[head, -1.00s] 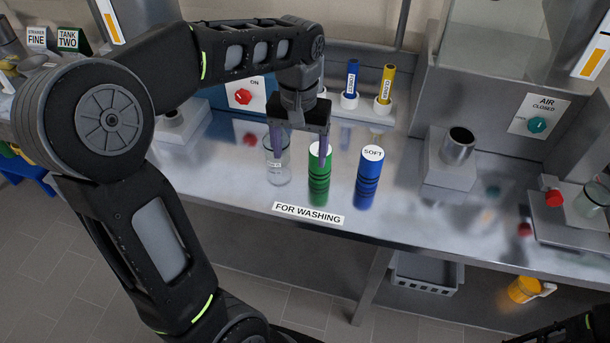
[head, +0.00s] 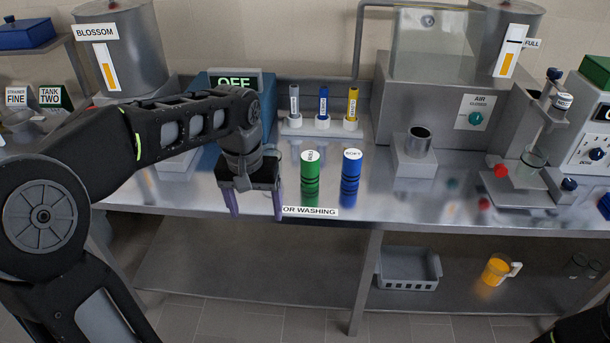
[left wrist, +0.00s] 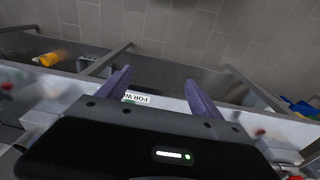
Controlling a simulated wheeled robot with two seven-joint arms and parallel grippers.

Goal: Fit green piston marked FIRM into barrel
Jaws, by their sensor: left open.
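The green piston (head: 310,182), with a white lettered top and dark rings, stands upright on the steel bench. Its lettering is too small to read surely. The blue piston (head: 351,180) marked SOFT stands just right of it. An open metal cylinder (head: 419,141), which may be the barrel, stands on a grey block further right. A clear glass cylinder (head: 272,153) is mostly hidden behind my left gripper (head: 255,212). That gripper is open and empty, left of the green piston, fingers pointing down by the bench's front edge. It also shows open in the left wrist view (left wrist: 158,76).
The FOR WASHING label (head: 312,211) is on the front edge. Rods in white holders (head: 322,122) stand behind the pistons. The AIR valve panel (head: 475,112) is right of the metal cylinder. A grey basket (head: 408,270) and orange jug (head: 496,269) sit on the lower shelf.

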